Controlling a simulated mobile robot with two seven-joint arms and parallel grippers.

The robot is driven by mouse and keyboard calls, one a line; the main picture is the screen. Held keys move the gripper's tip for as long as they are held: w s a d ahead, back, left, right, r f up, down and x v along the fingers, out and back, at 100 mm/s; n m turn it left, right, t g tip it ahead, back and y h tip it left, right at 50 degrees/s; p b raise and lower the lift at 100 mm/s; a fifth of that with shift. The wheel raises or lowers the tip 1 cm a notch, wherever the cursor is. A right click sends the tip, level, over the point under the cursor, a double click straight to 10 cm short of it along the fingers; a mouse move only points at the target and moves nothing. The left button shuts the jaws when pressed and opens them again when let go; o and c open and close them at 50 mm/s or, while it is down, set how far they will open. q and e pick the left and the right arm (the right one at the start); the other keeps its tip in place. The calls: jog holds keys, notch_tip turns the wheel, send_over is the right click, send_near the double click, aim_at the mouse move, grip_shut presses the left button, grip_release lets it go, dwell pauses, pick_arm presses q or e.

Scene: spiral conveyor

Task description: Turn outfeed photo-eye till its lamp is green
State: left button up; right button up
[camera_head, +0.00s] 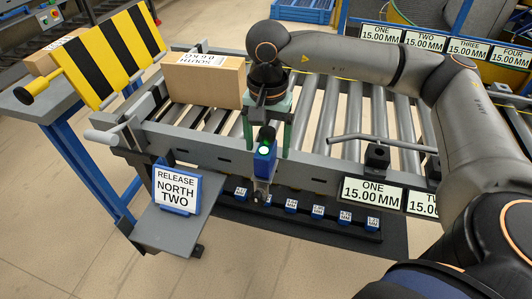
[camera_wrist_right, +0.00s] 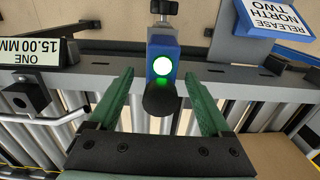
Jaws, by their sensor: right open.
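The outfeed photo-eye (camera_head: 264,168) is a small blue box on a bracket at the conveyor's front rail. Its round lamp (camera_head: 264,151) glows green. In the right wrist view the photo-eye (camera_wrist_right: 163,48) shows near the top centre, with the green lamp (camera_wrist_right: 162,67) facing the camera and a black round part (camera_wrist_right: 162,99) just below. My right gripper (camera_head: 266,147) is open above the photo-eye. In the right wrist view its green fingers (camera_wrist_right: 159,76) stand on either side of the photo-eye, with gaps on both sides. My left gripper is not in view.
A cardboard box (camera_head: 203,80) sits on the rollers to the left. A yellow-black striped panel (camera_head: 107,55) stands at the far left. A "RELEASE NORTH TWO" sign (camera_head: 177,189) stands on a grey plate. A grey bar (camera_head: 380,142) and "ONE" label (camera_head: 371,193) are right of the photo-eye.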

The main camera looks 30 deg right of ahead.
jog(key=shift+r+p, duration=2.25)
jog(key=shift+r, duration=1.3)
jog(key=shift+s+f, duration=0.1)
